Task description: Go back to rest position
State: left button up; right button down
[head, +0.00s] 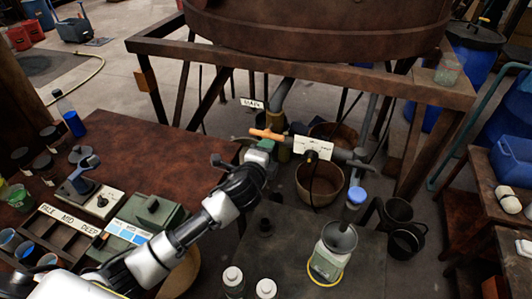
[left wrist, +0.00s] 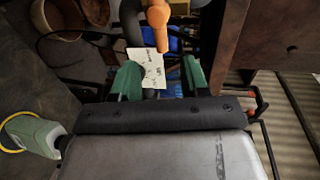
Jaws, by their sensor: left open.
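My left arm reaches in from the lower left of the head view, and its gripper (head: 262,148) is close to the orange valve handle (head: 266,134) on the pipe under the vat. In the left wrist view the two green fingers (left wrist: 160,80) stand apart with nothing held between them. The orange handle (left wrist: 158,22) shows ahead, beyond the fingertips. A white label (head: 313,148) hangs on the pipe, and it also shows behind the finger gap in the left wrist view (left wrist: 148,64). My right gripper is in neither view.
A rusty vat (head: 320,30) stands on a frame (head: 300,72) above the pipes. Left is a brown table (head: 130,140) with jars and a compartment tray (head: 68,230). A funnel-topped jug (head: 327,262) and white bottles stand at the front. Buckets (head: 320,183) stand below the pipe.

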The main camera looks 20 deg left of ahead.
pick_arm(q)
jog(key=shift+f, duration=0.1)
dwell(0.3)
jog(key=s+a+f+n+g, duration=0.1)
jog(key=s+f+n+g, duration=0.3)
jog(key=s, duration=0.7)
jog(key=s+a+f+n+g, duration=0.1)
jog(key=s+n+g, duration=0.3)
jog(key=s+n, duration=0.55)
jog(key=s+a+f+n+g, duration=0.1)
jog(key=s+f+n+g, duration=0.25)
jog(key=s, duration=0.95)
notch_tip(320, 180, down, 24)
jog(key=s+g, duration=0.1)
jog(key=g, duration=0.1)
jog(key=s+a+f+g, duration=0.1)
jog(key=s+a+f, duration=0.2)
jog(key=s+f, duration=1.4)
jog(key=shift+f+m+y, duration=0.3)
jog(key=shift+f+m, duration=0.05)
jog(key=shift+m, duration=0.05)
jog(key=shift+a, duration=0.1)
